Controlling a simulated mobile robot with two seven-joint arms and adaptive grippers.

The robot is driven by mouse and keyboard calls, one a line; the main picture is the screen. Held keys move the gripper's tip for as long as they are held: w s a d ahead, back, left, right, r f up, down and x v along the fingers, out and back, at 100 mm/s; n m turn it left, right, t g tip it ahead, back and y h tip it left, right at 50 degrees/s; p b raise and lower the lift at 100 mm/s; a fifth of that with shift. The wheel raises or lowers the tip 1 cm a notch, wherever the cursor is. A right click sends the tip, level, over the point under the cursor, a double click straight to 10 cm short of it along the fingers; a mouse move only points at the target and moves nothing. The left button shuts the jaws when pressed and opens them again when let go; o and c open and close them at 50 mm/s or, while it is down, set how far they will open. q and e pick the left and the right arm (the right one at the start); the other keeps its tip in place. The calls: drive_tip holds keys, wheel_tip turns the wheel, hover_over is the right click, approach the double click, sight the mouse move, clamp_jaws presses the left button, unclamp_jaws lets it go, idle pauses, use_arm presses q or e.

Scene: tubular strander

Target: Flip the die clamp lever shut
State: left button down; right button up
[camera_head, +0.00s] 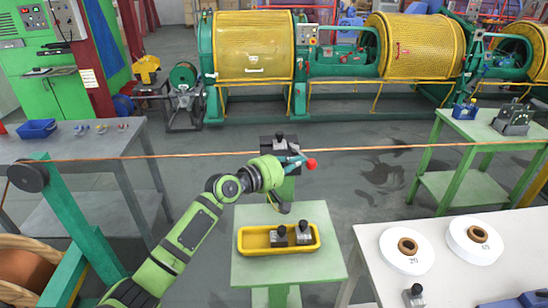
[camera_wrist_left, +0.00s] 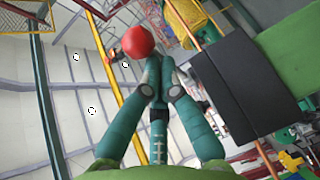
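The die clamp shows in the head view as a dark block (camera_head: 270,146) on a green post, on the copper strand's line. A dark block also fills the right of the left wrist view (camera_wrist_left: 238,85). The red ball knob (camera_head: 311,164) of the lever is right of the clamp; it is large in the left wrist view (camera_wrist_left: 138,40). My left gripper (camera_head: 300,163) is beside the knob. Its teal fingers (camera_wrist_left: 158,76) come together at the tips, right by the knob. The lever's shaft is mostly hidden, and I cannot tell whether the fingers grip it. My right gripper is not in view.
A copper strand (camera_head: 400,147) crosses the view. A yellow tray (camera_head: 243,241) with dark-topped metal pieces stands on the green stand below the clamp. White spools (camera_head: 407,269) lie on the right table. A grey table (camera_head: 95,145) is at left; yellow-caged machines (camera_head: 252,45) stand behind.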

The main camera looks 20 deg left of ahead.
sight(307, 163)
use_arm(q)
drive_tip(key=shift+w+d+f+h, duration=0.1)
drive_tip(key=shift+w+d, duration=0.15)
drive_tip(key=shift+d, duration=0.3)
drive_tip(key=shift+w+d+f+h, duration=0.1)
drive_tip(key=shift+w+d, duration=0.2)
drive_tip(key=shift+d, duration=0.3)
drive_tip(key=shift+w+d+f+h, duration=0.1)
drive_tip(key=shift+w+d, duration=0.15)
drive_tip(key=shift+d, duration=0.3)
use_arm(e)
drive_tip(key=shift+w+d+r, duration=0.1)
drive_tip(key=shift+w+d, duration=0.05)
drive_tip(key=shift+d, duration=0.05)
use_arm(q)
drive_tip(key=shift+d, duration=0.1)
drive_tip(key=shift+s+d+r, duration=0.15)
drive_tip(key=shift+d+r, duration=0.1)
drive_tip(key=shift+r, duration=0.05)
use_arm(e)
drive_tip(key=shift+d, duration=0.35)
use_arm(q)
drive_tip(key=shift+a+r, duration=0.15)
